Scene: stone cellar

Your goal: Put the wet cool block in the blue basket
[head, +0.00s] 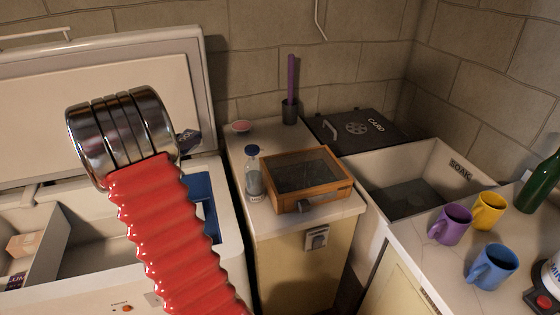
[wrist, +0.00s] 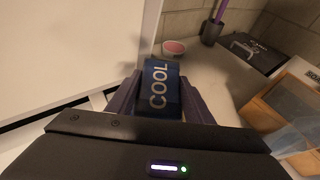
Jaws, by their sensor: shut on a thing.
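The cool block (wrist: 160,88) is dark blue with white "COOL" lettering. My gripper (wrist: 160,96) is shut on it, with one dark finger on each side in the wrist view. In the head view my red arm and its metal joint hide most of the gripper; a small dark blue piece (head: 189,141) shows just right of the joint, above the freezer's back right corner. The blue basket (head: 203,194) is partly visible inside the open chest freezer, at its right end, below the block; my arm covers its left part. I cannot tell whether the block is wet.
The freezer lid (head: 100,100) stands open behind. Right of the freezer, a counter (head: 244,140) holds a clear bottle (head: 254,178), a glass-topped wooden box (head: 305,180), a pink-filled dish (head: 241,127) and a dark pot (head: 290,111). A stone sink (head: 440,155) and mugs are farther right.

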